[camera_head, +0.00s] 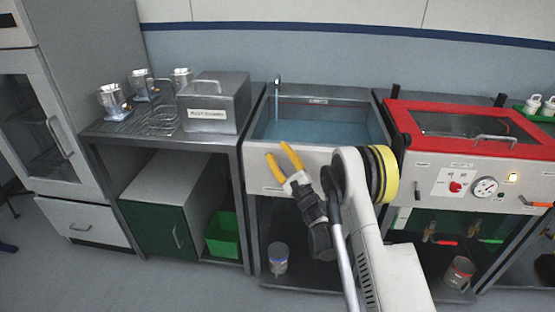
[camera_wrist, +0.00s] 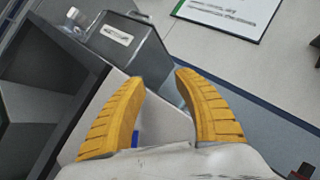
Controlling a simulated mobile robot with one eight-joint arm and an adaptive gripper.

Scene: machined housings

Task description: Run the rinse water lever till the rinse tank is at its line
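The rinse tank (camera_head: 318,130) is a metal basin in the middle of the head view, holding blue-tinted water. A small label sits on its back wall; its text and any fill line are too small to read. A thin metal tap (camera_head: 277,88) stands at its back left corner. I cannot make out the lever, or whether water runs. My gripper (camera_head: 277,151), with yellow fingers, is in front of the tank's front panel in the head view. In the wrist view my gripper (camera_wrist: 158,78) has its fingers apart with nothing gripped between them.
Left of the tank, a bench carries a labelled grey metal box (camera_head: 215,102), a wire rack (camera_head: 162,118) and metal housings (camera_head: 113,101). A red-lidded machine (camera_head: 470,128) with gauge and knob stands right. A green bin (camera_head: 222,235) and a can (camera_head: 278,257) sit below.

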